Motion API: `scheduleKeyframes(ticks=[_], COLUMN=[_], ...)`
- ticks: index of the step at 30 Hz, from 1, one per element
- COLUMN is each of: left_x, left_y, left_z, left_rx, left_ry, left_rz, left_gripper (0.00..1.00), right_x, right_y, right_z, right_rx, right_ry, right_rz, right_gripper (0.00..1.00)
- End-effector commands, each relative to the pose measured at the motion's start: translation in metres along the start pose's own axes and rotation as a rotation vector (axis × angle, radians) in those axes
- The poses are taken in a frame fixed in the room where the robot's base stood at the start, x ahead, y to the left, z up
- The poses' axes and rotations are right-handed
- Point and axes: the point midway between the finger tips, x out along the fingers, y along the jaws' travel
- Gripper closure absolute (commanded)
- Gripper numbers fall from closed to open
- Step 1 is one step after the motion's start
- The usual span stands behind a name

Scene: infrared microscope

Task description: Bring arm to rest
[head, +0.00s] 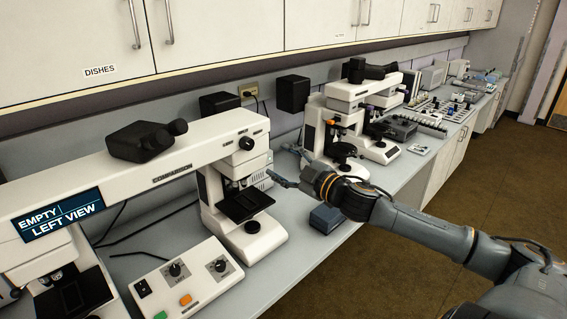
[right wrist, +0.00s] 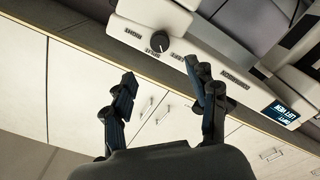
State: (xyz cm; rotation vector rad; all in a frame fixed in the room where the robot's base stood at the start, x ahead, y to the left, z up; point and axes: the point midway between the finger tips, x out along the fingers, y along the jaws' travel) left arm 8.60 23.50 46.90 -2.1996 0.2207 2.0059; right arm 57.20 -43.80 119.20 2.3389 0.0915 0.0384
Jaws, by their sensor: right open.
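My right arm (head: 430,230) reaches in from the lower right over the bench. Its gripper (head: 283,163) is open, with nothing between the fingers, just right of the near microscope's stage in the head view. In the right wrist view the two dark fingers (right wrist: 165,88) stand apart. The white infrared microscope (head: 215,140) bears a display (head: 58,215) reading "EMPTY | LEFT VIEW". Its knob (head: 246,143) also shows in the right wrist view (right wrist: 159,42), beyond the fingers. My left gripper is not in view.
A control box (head: 185,278) with knobs and coloured buttons lies in front of the microscope. More microscopes (head: 350,110) stand farther back. The brown floor (head: 500,175) is clear on the right.

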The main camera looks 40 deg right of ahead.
Motion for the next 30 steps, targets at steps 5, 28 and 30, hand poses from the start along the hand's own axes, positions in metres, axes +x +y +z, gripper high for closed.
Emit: scheduleKeyframes(ticks=[5,28,30], left_x=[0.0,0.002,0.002], left_y=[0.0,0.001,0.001], left_z=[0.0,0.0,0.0], left_rx=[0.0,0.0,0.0], left_ry=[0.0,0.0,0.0], left_rz=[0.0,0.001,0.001], left_gripper=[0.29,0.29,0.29], right_x=[-0.001,-0.022,-0.036], right_y=[0.0,-0.05,-0.076], right_z=[0.0,0.164,0.209], right_rx=[0.0,0.133,0.169], right_ry=[0.001,-0.288,-0.374], right_rz=[0.001,0.027,0.022], right_gripper=[0.42,0.42,0.42])
